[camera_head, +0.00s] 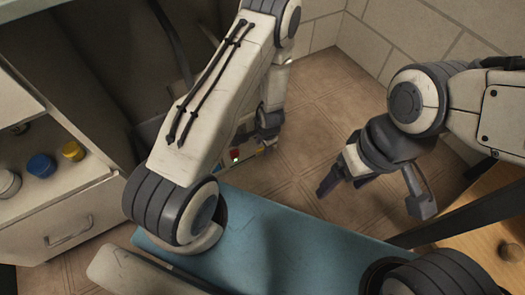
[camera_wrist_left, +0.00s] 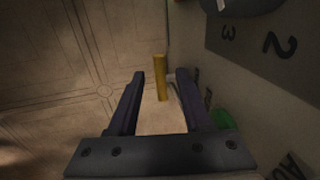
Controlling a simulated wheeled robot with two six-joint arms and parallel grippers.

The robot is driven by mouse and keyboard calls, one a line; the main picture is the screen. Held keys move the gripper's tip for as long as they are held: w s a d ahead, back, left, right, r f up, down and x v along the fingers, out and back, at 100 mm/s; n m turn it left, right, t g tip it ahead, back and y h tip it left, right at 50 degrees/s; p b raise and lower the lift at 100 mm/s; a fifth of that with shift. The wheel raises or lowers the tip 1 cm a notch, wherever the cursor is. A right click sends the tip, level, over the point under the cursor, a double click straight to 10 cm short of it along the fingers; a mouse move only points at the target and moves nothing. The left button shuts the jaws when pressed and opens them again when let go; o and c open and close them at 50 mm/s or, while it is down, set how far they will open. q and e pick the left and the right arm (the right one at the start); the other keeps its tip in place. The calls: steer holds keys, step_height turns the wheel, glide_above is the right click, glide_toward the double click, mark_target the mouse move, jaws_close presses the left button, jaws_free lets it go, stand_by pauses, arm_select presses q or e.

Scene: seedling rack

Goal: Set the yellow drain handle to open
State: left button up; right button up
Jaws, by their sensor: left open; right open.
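The yellow drain handle (camera_wrist_left: 161,88) shows in the left wrist view as a narrow upright bar beside a pale panel (camera_wrist_left: 262,68). A thin grey piece meets the bar on its panel side. My left gripper (camera_wrist_left: 159,74) is open, with one finger on each side of the bar in that view. I see gaps on both sides, and I cannot tell how deep the bar is between the fingers. In the head view my left gripper (camera_head: 267,138) is low by the panel, and the handle cannot be made out clearly. My right gripper (camera_head: 375,196) is open and empty, over the floor.
The panel carries numerals and a green part (camera_wrist_left: 222,118); a red part (camera_head: 235,154) shows in the head view. A drawer unit (camera_head: 75,215) with a blue-capped jar (camera_head: 41,166) and a yellow one (camera_head: 73,151) stands left. A wooden surface (camera_head: 480,228) is at right.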

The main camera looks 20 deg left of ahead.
arm_select(q)
steer(key=shift+f, duration=0.6)
steer(key=shift+a, duration=0.1)
jaws_close()
stand_by(0.9)
